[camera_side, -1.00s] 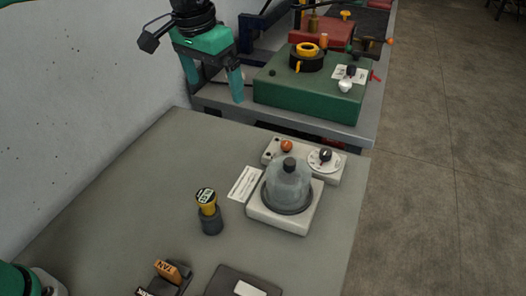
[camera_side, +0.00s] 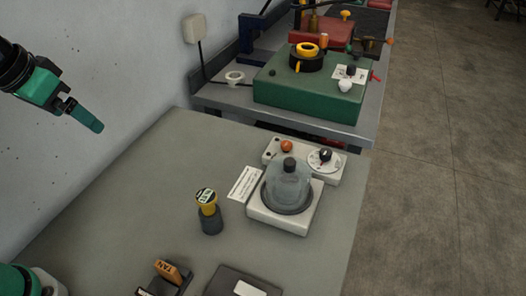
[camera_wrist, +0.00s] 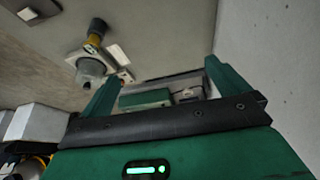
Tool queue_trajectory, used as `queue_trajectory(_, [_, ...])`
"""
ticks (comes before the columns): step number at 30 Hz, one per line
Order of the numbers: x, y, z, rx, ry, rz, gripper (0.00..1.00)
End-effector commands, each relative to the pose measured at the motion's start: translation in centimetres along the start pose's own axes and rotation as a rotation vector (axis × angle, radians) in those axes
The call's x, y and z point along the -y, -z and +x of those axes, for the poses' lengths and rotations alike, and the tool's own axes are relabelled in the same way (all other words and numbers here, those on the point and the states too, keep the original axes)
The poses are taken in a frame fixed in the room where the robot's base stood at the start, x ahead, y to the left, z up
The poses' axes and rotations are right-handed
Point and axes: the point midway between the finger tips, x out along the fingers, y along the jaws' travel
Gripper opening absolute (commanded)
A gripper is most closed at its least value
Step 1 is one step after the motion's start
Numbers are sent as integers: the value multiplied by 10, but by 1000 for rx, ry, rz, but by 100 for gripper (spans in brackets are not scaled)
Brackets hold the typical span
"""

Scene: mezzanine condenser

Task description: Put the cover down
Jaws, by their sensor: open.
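The cover is a clear dome (camera_side: 286,187) with a black knob on top. It stands upright on a pale square base (camera_side: 282,220) on the grey table and looks seated, with a dark ring around its foot. My gripper (camera_side: 96,122) is at the upper left, in the air by the wall, far from the dome. Its fingers are apart and empty. In the wrist view, my gripper (camera_wrist: 162,84) shows a wide gap between two green fingers. The dome (camera_wrist: 90,70) shows there beyond the left finger.
A yellow-topped dark post (camera_side: 209,212) stands left of the base. A pale panel with an orange knob and dial (camera_side: 325,160) lies behind it. A FAN switch (camera_side: 170,275) and dark plate (camera_side: 240,283) are in front. A green box (camera_side: 310,95) stands on the back bench.

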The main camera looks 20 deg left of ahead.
Motion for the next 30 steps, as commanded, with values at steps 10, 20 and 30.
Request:
queue_trajectory(10, [24, -62, 12, -69, 38, -46, 100])
queue_trajectory(20, [26, -69, 14, -76, 43, -50, 100])
queue_trajectory(30, [25, -69, 14, -76, 43, -50, 100])
